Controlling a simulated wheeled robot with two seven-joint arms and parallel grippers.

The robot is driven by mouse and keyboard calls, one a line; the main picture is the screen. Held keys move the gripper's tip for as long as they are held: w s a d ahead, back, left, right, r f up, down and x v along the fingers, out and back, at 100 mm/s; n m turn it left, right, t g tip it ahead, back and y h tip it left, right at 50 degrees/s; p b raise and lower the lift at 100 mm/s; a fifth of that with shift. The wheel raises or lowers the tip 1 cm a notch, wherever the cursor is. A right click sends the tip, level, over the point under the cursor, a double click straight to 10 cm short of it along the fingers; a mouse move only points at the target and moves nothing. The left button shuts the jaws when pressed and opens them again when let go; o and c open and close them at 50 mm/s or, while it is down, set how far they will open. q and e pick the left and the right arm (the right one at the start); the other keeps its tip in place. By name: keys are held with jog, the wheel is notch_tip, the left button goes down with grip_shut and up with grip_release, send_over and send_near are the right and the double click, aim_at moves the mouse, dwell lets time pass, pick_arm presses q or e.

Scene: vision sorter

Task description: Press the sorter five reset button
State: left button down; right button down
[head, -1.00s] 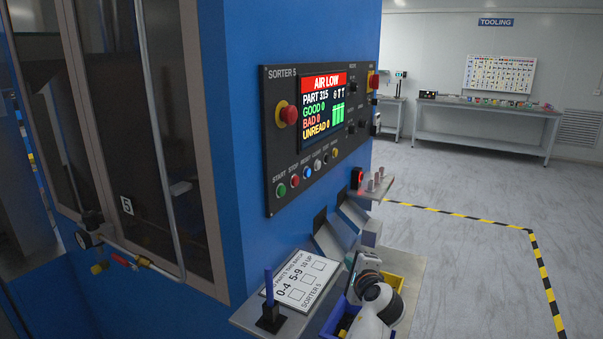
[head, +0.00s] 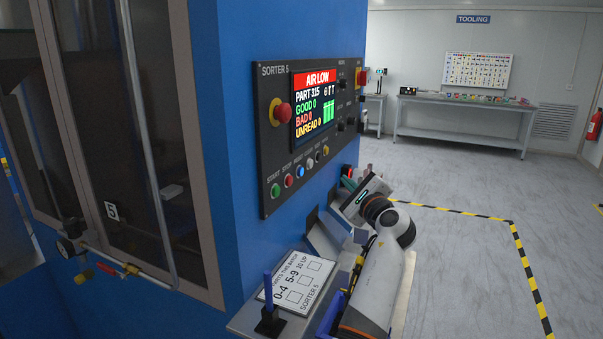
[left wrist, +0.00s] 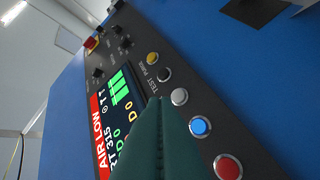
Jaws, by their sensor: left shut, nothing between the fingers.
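The sorter five control panel (head: 264,100) is black, on the blue machine. Its reset button (head: 300,171) is blue, in the lower row between a red stop button (head: 288,180) and a pale grey button (head: 310,164). In the left wrist view, the blue button (left wrist: 199,127) is right of the fingertips and uncovered. My left gripper (head: 348,178) is beside the panel, to its right in the head view, partly hidden by its own body. Its teal fingers (left wrist: 160,102) are shut and empty, apart from the blue button. My right gripper is not in view.
A red emergency stop (head: 279,114) juts from the panel. The screen (head: 314,102) reads AIR LOW. A shelf below holds a blue peg (head: 268,290) on a black base, a printed card (head: 296,280) and a blue bin. Open floor lies right.

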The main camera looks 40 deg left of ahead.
aim_at(300, 172)
pick_arm(q)
jog(key=s+a+p, duration=0.2)
jog(key=a, duration=0.6)
jog(key=shift+a+p, duration=0.3)
jog(key=shift+p, duration=0.05)
dwell(1.8)
jog(key=shift+s+a+p, duration=0.15)
jog(key=shift+a+p, duration=0.25)
